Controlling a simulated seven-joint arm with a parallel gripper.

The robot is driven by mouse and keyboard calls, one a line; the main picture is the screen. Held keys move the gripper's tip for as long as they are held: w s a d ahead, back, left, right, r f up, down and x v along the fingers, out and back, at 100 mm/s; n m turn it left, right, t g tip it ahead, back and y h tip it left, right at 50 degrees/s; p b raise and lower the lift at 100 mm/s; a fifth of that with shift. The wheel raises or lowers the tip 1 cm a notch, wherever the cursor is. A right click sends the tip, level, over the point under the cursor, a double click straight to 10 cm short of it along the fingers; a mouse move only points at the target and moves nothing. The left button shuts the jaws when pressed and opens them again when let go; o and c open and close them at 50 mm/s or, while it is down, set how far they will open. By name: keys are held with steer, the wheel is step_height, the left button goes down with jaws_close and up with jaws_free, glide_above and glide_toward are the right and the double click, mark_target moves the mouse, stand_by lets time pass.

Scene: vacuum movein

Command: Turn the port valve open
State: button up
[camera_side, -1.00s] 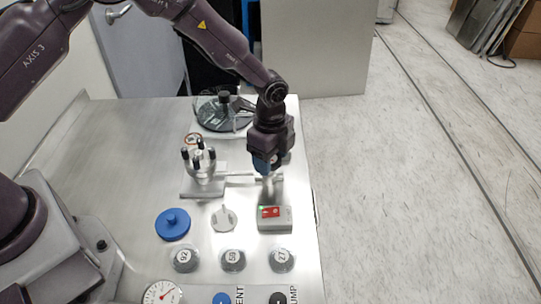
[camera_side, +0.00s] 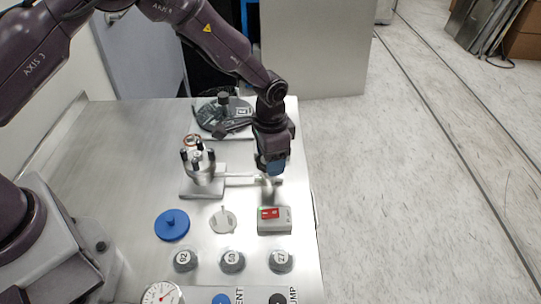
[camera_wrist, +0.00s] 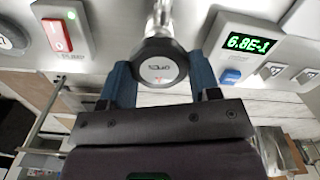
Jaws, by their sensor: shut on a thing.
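The port valve shows in the wrist view as a round dark knob (camera_wrist: 160,65) with a pale lettered face. It sits at the end of a metal stem. My gripper (camera_wrist: 160,82) is shut on the knob, one blue finger on each side of it. In the side view my gripper (camera_side: 271,170) points down at the right end of a thin horizontal pipe (camera_side: 240,181). The pipe runs from the metal chamber (camera_side: 203,172) with dark posts. The fingers and wrist mostly hide the valve in the side view.
A grey box with a red switch (camera_side: 270,213) stands just in front of my gripper. A blue lid (camera_side: 172,225), a grey disc (camera_side: 223,220) and several round labelled pieces lie nearby. A dark round plate (camera_side: 222,112) is behind. The wrist view shows a green readout (camera_wrist: 248,43).

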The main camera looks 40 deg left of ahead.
steer(key=n, duration=0.7)
steer(key=shift+w+a, duration=0.1)
steer(key=n, duration=0.6)
steer(key=shift+a+n, duration=0.15)
steer(key=shift+n, duration=0.25)
steer(key=o, duration=0.9)
steer(key=shift+r, duration=0.15)
step_height(320, 180, up, 13)
steer(key=shift+f, duration=0.1)
